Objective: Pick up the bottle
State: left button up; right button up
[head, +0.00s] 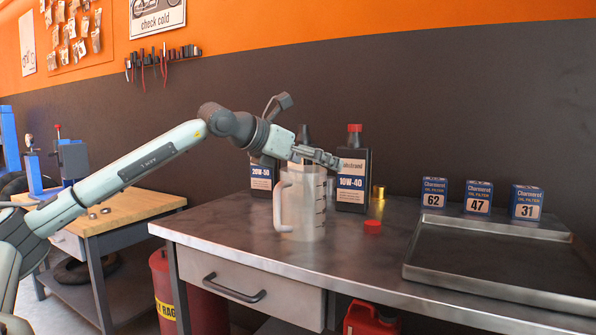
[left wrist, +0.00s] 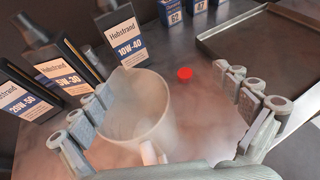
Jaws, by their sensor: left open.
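Several bottles stand in a row at the back of the metal bench. The 20W-50 bottle (head: 261,178) is at the left. The 5W-30 bottle (left wrist: 68,75) is between them, mostly hidden in the head view. My left gripper (head: 328,158) is above the translucent jug (head: 306,212), in front of the bottles. Its jaws (left wrist: 172,112) are open and hold nothing.
The jug's handle points left in the head view. A red cap (head: 373,226) and a brass-coloured cylinder (head: 378,192) are near the 10W-40 bottle. Several oil filter boxes (head: 478,197) stand behind a metal tray (head: 500,285) at right.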

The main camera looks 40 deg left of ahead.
aim_at(303, 137)
jog(key=i+j, duration=0.15)
jog(key=j, duration=0.2)
jog(key=i+j, duration=0.15)
jog(key=j, duration=0.25)
jog(key=i+j, duration=0.15)
jog(key=j, duration=0.2)
